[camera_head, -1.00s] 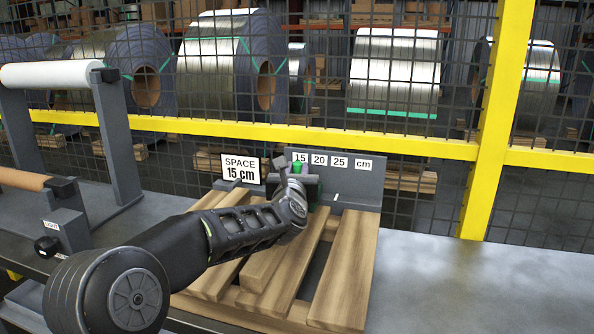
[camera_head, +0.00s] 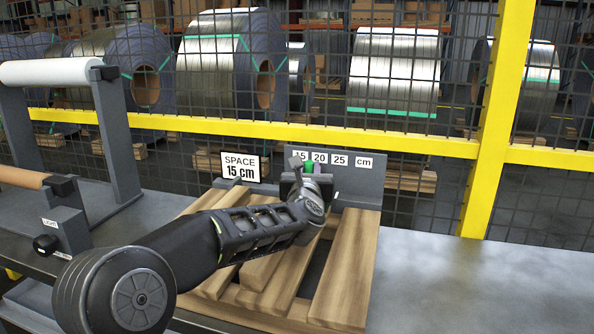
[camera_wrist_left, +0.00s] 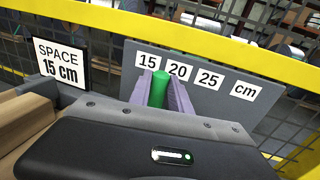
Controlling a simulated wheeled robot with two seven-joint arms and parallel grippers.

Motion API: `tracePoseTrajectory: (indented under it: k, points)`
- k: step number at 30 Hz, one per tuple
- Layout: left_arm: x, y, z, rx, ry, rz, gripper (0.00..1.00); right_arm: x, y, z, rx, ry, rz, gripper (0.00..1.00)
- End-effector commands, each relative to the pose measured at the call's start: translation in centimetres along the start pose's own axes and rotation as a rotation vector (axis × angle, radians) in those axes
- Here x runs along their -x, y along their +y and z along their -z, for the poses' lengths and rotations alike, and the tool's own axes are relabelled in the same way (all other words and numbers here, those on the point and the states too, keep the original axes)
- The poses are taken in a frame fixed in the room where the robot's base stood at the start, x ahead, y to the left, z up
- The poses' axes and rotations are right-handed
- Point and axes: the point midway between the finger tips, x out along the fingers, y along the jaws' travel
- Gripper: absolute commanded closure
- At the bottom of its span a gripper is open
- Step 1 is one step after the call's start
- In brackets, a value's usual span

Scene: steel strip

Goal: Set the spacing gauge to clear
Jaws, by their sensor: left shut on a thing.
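The spacing gauge is a grey upright plate (camera_head: 352,180) with labels 15, 20, 25 and cm, standing at the back of the slatted wooden pallet (camera_head: 346,262). Its green marker (camera_head: 308,165) stands in front of the plate; in the left wrist view the green marker (camera_wrist_left: 158,89) appears between the 15 and 20 labels. My left gripper (camera_head: 309,170) is shut on the marker, with a finger on each side of it (camera_wrist_left: 167,97). The lower part of the marker is hidden by the gripper. A sign (camera_head: 240,167) left of the plate reads "SPACE 15 cm". My right gripper is not in view.
A yellow-railed mesh fence (camera_head: 400,143) runs close behind the gauge, with steel coils beyond it. A grey frame with a white roll (camera_head: 50,73) stands at the left. The grey bench top (camera_head: 470,285) is clear at the right.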

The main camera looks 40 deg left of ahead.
Motion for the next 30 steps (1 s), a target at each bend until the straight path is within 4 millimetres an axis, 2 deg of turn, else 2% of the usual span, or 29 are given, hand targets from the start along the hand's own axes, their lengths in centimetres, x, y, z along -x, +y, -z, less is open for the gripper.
tracePoseTrajectory:
  k: [1, 3, 9, 13, 18, 28, 29, 30]
  points:
    - [0.5, -2.2, 0.3, 0.003, 0.003, 0.024, 1.00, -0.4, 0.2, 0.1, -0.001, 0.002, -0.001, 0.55]
    - [0.8, -3.9, 0.4, 0.003, 0.004, 0.026, 1.00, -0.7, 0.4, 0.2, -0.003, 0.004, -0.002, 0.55]
    - [1.8, -8.5, 0.4, 0.003, 0.004, 0.022, 1.00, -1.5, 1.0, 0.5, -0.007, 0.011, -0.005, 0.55]
    - [2.2, -10.7, 0.3, 0.001, 0.004, 0.019, 1.00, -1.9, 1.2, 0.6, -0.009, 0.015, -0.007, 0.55]
    - [2.5, -12.1, 0.2, 0.000, 0.004, 0.015, 1.00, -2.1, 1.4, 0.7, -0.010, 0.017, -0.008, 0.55]
    - [2.6, -12.3, 0.1, 0.001, 0.004, 0.018, 1.00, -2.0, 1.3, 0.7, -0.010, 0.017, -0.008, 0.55]
    - [2.6, -12.4, 0.1, 0.001, 0.003, 0.018, 0.76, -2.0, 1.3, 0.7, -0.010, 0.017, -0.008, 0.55]
    - [2.6, -12.4, 0.1, 0.001, 0.004, 0.019, 0.72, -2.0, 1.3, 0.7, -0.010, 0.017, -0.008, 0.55]
